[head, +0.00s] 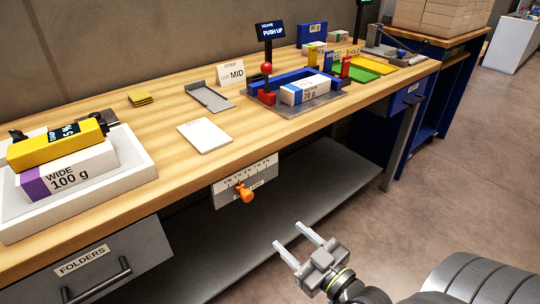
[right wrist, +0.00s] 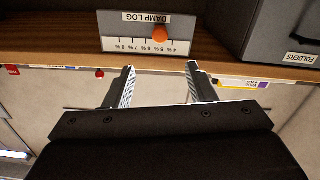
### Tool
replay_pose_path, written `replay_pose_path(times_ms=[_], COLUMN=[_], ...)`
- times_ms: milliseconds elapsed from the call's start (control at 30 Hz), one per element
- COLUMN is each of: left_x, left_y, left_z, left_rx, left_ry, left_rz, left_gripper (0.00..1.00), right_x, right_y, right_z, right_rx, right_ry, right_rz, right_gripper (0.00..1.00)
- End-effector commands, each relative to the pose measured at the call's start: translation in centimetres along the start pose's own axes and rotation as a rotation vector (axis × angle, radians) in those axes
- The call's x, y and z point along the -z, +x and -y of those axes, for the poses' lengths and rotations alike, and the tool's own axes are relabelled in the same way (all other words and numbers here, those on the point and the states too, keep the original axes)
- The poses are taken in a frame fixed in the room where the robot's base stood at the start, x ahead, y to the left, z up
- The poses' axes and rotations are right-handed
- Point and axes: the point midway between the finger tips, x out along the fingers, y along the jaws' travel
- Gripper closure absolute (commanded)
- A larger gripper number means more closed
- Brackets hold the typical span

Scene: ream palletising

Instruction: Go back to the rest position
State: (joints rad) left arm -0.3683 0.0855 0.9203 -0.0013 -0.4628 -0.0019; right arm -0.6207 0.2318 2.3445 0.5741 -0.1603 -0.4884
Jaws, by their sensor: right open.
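My right gripper (head: 299,246) is open and empty in the head view. It hangs in front of the bench, lower than the bench top and to the right of the damp log plate. In the right wrist view its two fingers (right wrist: 158,88) are spread apart with nothing between them. The damp log plate (right wrist: 125,44) with its orange knob (right wrist: 160,34) shows ahead of the fingers, apart from them. The same plate (head: 262,172) is on the bench front in the head view. My left gripper is not in view.
The wooden bench (head: 160,135) carries a white tray (head: 30,230) with a WIDE 100 g ream (head: 70,172), a white pad (head: 205,135) and a blue fixture holding a 70 g ream (head: 305,90). A folders drawer (head: 100,265) is below left. Floor (head: 440,180) at right is clear.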

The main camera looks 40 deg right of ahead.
Motion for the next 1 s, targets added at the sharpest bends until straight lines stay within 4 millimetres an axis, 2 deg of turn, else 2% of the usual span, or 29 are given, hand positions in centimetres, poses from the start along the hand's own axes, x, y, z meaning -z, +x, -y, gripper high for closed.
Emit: replay_pose_path(times_ms=[233, 267, 367, 467, 500, 667, 800, 867, 1000], left_x=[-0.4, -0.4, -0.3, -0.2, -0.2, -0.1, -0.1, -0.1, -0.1], left_y=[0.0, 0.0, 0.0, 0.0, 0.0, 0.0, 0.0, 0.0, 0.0], left_z=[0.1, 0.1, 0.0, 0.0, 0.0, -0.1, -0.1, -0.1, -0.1], left_rx=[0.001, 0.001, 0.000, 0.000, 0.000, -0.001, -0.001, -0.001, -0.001], left_ry=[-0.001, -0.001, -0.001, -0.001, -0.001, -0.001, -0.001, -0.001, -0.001], left_rz=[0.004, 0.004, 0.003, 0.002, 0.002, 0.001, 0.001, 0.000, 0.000], left_gripper=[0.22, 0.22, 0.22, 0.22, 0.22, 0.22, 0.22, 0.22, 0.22], right_x=[-0.5, -0.9, -4.0, -9.6, -12.1, -22.5, -30.7, -34.0, -40.7], right_y=[0.1, 0.1, 0.5, 0.7, 0.6, -1.0, -4.0, -5.6, -10.3], right_z=[0.0, -0.1, -0.2, -0.3, -0.3, 0.0, 0.8, 1.3, 2.8], right_rx=[-0.001, -0.002, -0.007, -0.016, -0.021, -0.035, -0.047, -0.051, -0.058], right_ry=[0.001, 0.001, 0.010, 0.023, 0.030, 0.061, 0.088, 0.099, 0.122], right_rz=[0.010, 0.020, 0.087, 0.208, 0.265, 0.505, 0.713, 0.804, 1.012], right_gripper=[0.49, 0.49, 0.49, 0.49, 0.49, 0.49, 0.49, 0.49, 0.49])
